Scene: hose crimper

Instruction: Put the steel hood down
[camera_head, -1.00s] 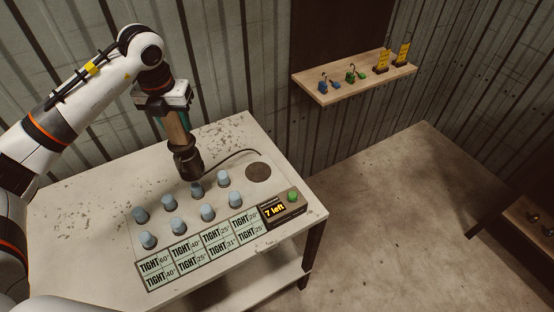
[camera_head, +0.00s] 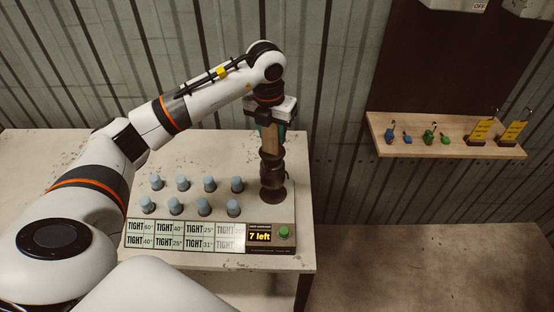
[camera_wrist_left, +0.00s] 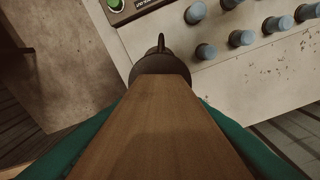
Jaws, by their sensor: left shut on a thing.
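The steel hood (camera_head: 272,190) is a dark, ribbed, bell-shaped piece below a wooden handle (camera_head: 270,142). It is upright at the right end of the pale panel, right of the back row of blue-grey caps. Whether its rim touches the panel is hard to tell. My left gripper (camera_head: 271,127) is shut on the wooden handle from above. In the left wrist view the handle (camera_wrist_left: 150,130) fills the middle between teal fingers, with the dark hood (camera_wrist_left: 163,62) beyond it. My right gripper is not in view.
Several blue-grey caps (camera_head: 182,183) stand in two rows on the panel. In front are TIGHT labels (camera_head: 185,236), a "7 left" display (camera_head: 260,237) and a green button (camera_head: 284,232). A wooden shelf (camera_head: 440,147) with small blue and green parts and yellow tags is on the right wall.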

